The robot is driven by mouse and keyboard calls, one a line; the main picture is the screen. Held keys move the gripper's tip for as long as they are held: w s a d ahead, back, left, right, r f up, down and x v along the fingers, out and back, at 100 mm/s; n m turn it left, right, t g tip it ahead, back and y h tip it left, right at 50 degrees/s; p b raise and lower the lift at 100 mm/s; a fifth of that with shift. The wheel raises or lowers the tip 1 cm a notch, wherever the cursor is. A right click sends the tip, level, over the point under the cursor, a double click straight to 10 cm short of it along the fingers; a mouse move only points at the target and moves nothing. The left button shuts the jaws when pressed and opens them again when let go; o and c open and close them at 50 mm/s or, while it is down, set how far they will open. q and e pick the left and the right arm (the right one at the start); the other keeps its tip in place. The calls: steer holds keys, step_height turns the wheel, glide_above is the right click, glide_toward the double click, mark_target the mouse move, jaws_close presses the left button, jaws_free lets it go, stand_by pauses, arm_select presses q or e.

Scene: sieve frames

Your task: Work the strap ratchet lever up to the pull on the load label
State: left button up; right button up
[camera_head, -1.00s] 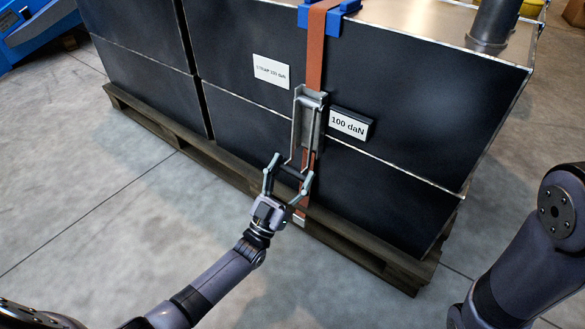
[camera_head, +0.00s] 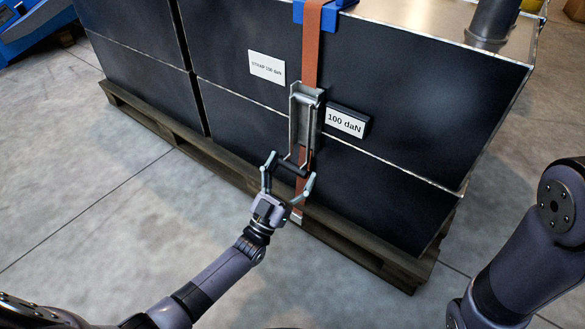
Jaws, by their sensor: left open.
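The strap ratchet (camera_head: 304,118), a grey metal body, sits on the orange strap (camera_head: 312,50) on the front of the dark load. Its lever points down and ends in a dark crossbar grip (camera_head: 292,167). My left gripper (camera_head: 290,166) is open, with one finger on each side of the grip; I cannot tell whether they touch it. A white label (camera_head: 267,67) left of the strap starts with "STRAP"; its number is too small to read surely. A dark box right of the ratchet has a plate (camera_head: 346,122) reading "100 daN". My right gripper is out of view.
The dark boxes stand on a wooden pallet (camera_head: 150,123) whose edge runs just behind my left gripper. A blue corner piece (camera_head: 340,8) holds the strap at the top edge. Open concrete floor (camera_head: 110,220) lies in front.

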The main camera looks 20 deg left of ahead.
arm_select(q)
steer(key=shift+o, duration=0.2)
steer(key=shift+r, duration=0.1)
steer(key=v, duration=1.2)
steer(key=shift+w, duration=0.1)
